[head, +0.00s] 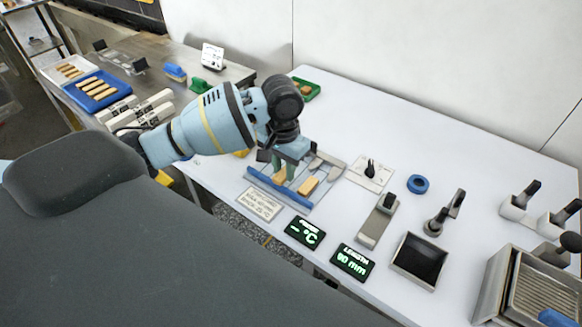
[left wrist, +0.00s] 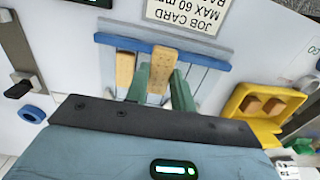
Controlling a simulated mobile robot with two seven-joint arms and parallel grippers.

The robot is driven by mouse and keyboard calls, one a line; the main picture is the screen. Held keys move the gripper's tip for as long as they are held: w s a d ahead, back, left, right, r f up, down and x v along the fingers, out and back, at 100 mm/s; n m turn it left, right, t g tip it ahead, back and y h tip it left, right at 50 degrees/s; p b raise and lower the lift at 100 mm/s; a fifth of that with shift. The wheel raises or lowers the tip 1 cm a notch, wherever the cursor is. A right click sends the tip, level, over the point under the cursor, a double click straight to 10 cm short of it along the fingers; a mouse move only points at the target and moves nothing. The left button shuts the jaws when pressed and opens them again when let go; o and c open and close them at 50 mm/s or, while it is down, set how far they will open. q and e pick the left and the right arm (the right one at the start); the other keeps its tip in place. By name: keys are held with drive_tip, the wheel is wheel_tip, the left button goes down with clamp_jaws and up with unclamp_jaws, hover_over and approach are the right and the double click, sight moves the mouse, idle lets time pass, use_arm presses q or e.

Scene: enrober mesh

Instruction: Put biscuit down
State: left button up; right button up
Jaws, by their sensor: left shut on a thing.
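My left gripper (head: 283,172) is over the grey slatted mesh board with a blue bar (head: 277,190) along its near edge. Its green fingers are shut on a tan, dotted biscuit (left wrist: 160,70), which points down at the board. In the left wrist view, where my left gripper (left wrist: 160,88) also shows, the biscuit's end overlaps the blue bar (left wrist: 210,62). I cannot tell whether it touches the board. A second, plain biscuit (head: 308,186) lies on the board beside it, clear of the fingers; it also shows in the left wrist view (left wrist: 125,70). My right gripper is out of view.
A job card (head: 264,203) lies before the board, with two black displays (head: 305,233) nearby. A yellow holder (left wrist: 240,100) with two brown pieces is beside the board. A blue ring (head: 418,184) and a dark tray (head: 420,259) stand right.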

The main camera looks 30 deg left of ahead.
use_arm(q)
drive_tip(key=shift+w+a+f, duration=0.1)
drive_tip(key=shift+w, duration=0.45)
drive_tip(key=shift+w+a+f, duration=0.1)
drive_tip(key=shift+w, duration=0.45)
drive_tip(key=shift+w+r, duration=0.1)
drive_tip(key=shift+w, duration=0.05)
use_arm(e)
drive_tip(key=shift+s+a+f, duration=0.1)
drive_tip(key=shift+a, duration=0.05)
use_arm(q)
drive_tip(key=shift+w+a, duration=0.1)
drive_tip(key=shift+w, duration=0.15)
drive_tip(key=shift+w+f, duration=0.15)
drive_tip(key=shift+f, duration=0.25)
drive_tip(key=shift+f+b, duration=0.3)
drive_tip(key=shift+f, duration=1.1)
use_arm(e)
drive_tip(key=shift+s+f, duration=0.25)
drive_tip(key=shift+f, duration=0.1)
use_arm(q)
drive_tip(key=shift+f, duration=0.1)
drive_tip(key=o, duration=0.8)
drive_tip(key=shift+c, duration=0.2)
